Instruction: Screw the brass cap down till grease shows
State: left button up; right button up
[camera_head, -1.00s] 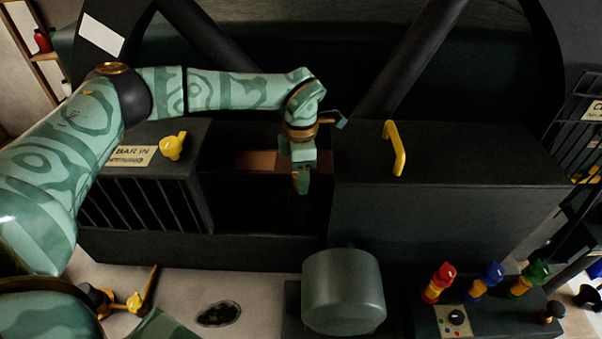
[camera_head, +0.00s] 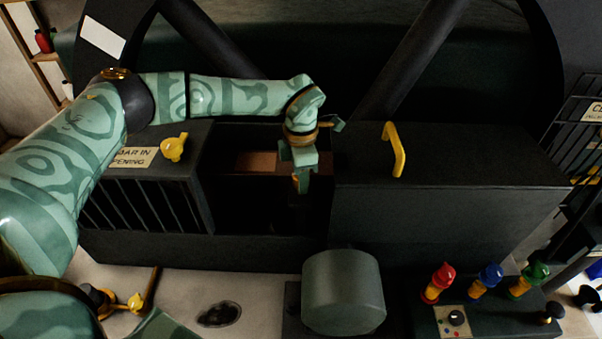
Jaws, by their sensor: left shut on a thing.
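My left arm reaches in from the left, and my left gripper (camera_head: 302,184) points down into the dark opening between the two black housings. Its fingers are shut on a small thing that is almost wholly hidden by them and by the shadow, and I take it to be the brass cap. No grease can be made out there.
A black barred housing (camera_head: 150,190) with a yellow cup-like fitting (camera_head: 174,148) stands left of the opening. A larger black housing (camera_head: 450,205) with a yellow handle (camera_head: 396,150) stands right. A grey cylinder (camera_head: 343,292) and a control box with coloured knobs (camera_head: 458,318) are in front.

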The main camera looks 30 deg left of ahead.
pick_arm(q)
jog(key=n+p, duration=0.1)
jog(key=n, duration=0.2)
jog(key=shift+r+p, duration=0.2)
jog(key=shift+p, duration=0.2)
jog(key=n+p, duration=0.1)
jog(key=n, duration=0.2)
jog(key=shift+n+p, duration=0.4)
jog(key=n+p, duration=0.1)
jog(key=n, duration=0.2)
jog(key=shift+n+p, duration=0.3)
jog(key=shift+p, duration=0.05)
jog(key=n+p, duration=0.1)
jog(key=n, duration=0.2)
jog(key=shift+n+p, duration=0.3)
jog(key=n+p, duration=0.2)
jog(key=n, duration=0.2)
jog(key=shift+a+n, duration=0.1)
jog(key=shift+n, duration=0.2)
jog(key=shift+n+t+p, duration=0.3)
jog(key=shift+n+p, duration=0.5)
jog(key=shift+n, duration=1.2)
jog(key=shift+w, duration=0.1)
jog(key=o, duration=1)
jog(key=shift+f, duration=0.1)
